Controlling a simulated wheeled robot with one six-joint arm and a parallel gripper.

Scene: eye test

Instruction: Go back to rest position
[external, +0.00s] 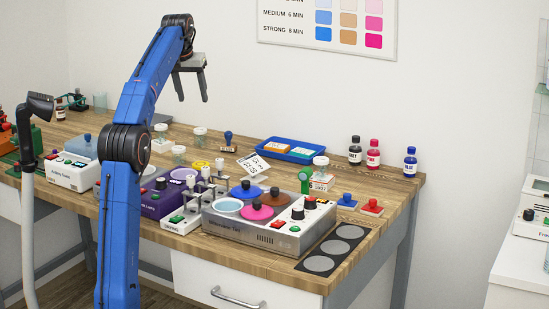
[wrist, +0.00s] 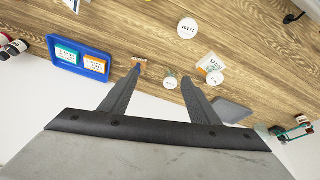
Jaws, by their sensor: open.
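My gripper (external: 192,86) is raised well above the wooden bench, at the upper left of the external view. Its two dark fingers point down and stand apart, with nothing between them. In the wrist view my gripper (wrist: 160,84) is also open and empty, with the bench top beyond the fingertips. My blue arm stands upright in front of the bench and hides part of the devices behind it.
The bench (external: 385,188) holds a staining device (external: 255,232), a purple device (external: 150,205), a white device (external: 72,172), a blue tray (external: 270,155) and several dark-capped bottles (external: 373,153). Small jars (external: 200,134) stand mid-bench. The air around my gripper is clear.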

